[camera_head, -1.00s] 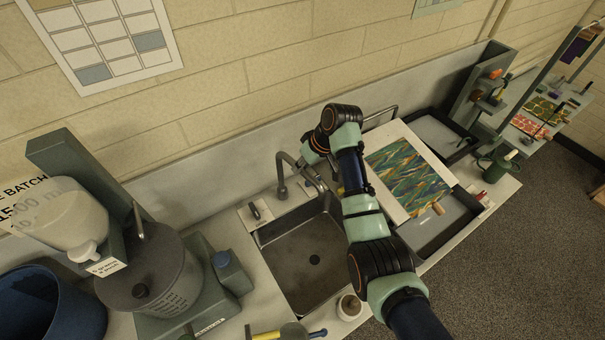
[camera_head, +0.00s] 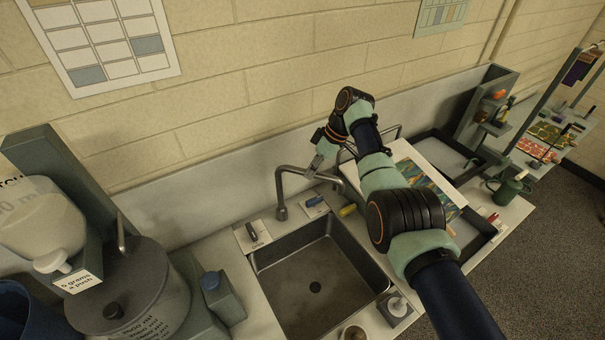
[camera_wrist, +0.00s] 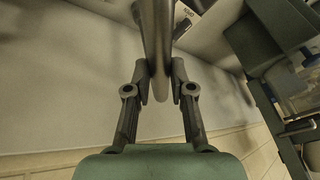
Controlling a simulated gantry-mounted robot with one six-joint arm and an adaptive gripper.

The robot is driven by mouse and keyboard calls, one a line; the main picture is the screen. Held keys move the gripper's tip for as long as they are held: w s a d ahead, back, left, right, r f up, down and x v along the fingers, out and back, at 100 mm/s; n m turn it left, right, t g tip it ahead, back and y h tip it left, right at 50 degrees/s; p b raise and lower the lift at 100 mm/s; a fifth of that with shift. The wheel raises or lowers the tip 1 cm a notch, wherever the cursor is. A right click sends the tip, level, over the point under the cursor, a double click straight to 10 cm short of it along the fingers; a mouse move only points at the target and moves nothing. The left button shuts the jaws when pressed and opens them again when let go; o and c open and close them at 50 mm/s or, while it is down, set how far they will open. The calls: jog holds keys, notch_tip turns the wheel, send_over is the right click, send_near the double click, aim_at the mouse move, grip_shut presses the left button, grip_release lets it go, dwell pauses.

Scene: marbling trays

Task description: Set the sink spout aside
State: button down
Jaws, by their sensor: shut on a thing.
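The grey sink spout (camera_head: 281,190) rises from the counter behind the sink basin (camera_head: 290,285). Its bent upper part reaches right, with its tip beyond the basin's back right corner. My gripper (camera_head: 313,170) is shut on the spout's upper part from above. In the wrist view, the spout (camera_wrist: 158,30) runs down between the two fingers of my gripper (camera_wrist: 160,72), and its rounded end shows just past them. The space over the middle of the basin is clear of the spout.
A tray with a patterned sheet (camera_head: 425,178) lies right of the sink, partly behind my arm. A large lidded pot (camera_head: 130,290) and a blue-capped bottle (camera_head: 221,295) stand left.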

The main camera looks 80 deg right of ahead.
dwell(0.3)
jog(key=c, duration=1)
grip_release()
jog(key=v, duration=1.2)
